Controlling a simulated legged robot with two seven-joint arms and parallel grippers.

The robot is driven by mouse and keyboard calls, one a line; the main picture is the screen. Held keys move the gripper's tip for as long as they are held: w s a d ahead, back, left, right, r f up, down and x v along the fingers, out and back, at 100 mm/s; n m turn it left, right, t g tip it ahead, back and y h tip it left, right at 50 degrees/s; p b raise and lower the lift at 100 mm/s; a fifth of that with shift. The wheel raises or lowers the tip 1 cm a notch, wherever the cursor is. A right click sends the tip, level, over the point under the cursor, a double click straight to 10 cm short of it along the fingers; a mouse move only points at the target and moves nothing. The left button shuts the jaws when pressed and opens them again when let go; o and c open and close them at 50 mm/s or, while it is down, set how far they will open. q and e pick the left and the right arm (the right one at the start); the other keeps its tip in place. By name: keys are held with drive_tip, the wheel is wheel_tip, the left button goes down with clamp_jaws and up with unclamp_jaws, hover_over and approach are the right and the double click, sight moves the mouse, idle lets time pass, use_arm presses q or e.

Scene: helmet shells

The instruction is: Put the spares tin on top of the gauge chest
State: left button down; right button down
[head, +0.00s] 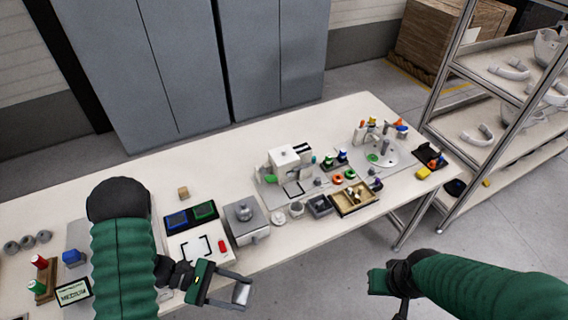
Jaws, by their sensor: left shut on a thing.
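My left gripper (240,292) is shut on a small silvery-white piece, likely the spares tin (241,294), and holds it out past the table's front edge. The tin is small here and partly hidden by the fingers. A grey box with a rounded grey piece on top, which may be the gauge chest (253,236), stands on the table above and to the right of the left gripper. My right gripper (402,309) is in front of the table at lower right, over the floor; its jaws are not clear.
A white panel with a black square outline and red piece (222,246) lies beside the grey box. Blue and green trays (204,210) sit behind it. A white machine (284,160), small parts and a wooden tray (355,198) fill the right. The table's back left is mostly clear.

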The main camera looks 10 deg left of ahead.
use_arm(q)
drive_tip(key=w+a+n+t+y+b, duration=0.1)
drive_tip(key=w+a+n+t+y, duration=0.1)
drive_tip(key=w+a+n+t, duration=0.3)
drive_tip(key=w+n+t, duration=0.2)
drive_tip(key=w+t, duration=0.1)
drive_tip(key=shift+w+r+y, duration=0.25)
drive_tip(key=shift+w+y, duration=0.05)
drive_tip(key=shift+w+a, duration=0.1)
